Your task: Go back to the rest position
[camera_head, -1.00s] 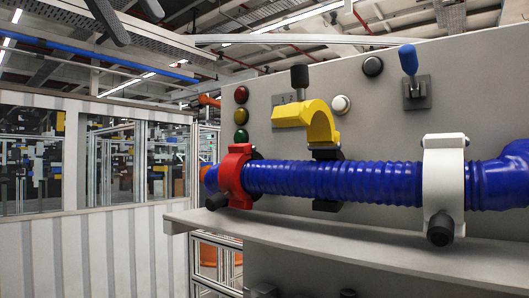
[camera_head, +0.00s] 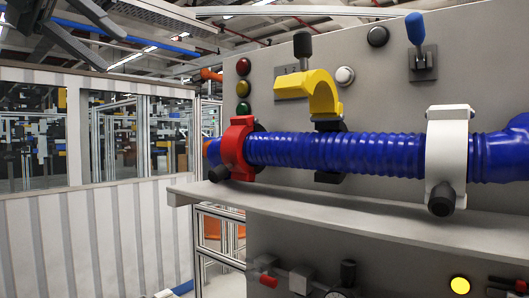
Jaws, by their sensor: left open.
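My left gripper (camera_head: 112,50) shows at the top left of the head view. Its two dark fingers are apart, with nothing between them. It is well to the left of the drive unit's grey panel (camera_head: 390,80). A blue ribbed hose (camera_head: 335,152) runs across the panel. A red clamp (camera_head: 236,148) and a white clamp (camera_head: 446,155) sit closed around the hose. A yellow clamp (camera_head: 322,94) stands raised open above the hose, over its black lower half (camera_head: 328,176). My right gripper is not in view.
A grey shelf (camera_head: 330,222) juts out below the hose. Red, amber and green lamps (camera_head: 242,88), and a blue-handled lever (camera_head: 416,32) are on the panel. A lit yellow button (camera_head: 460,285) is below the shelf. A white fence (camera_head: 90,235) with windows stands at the left.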

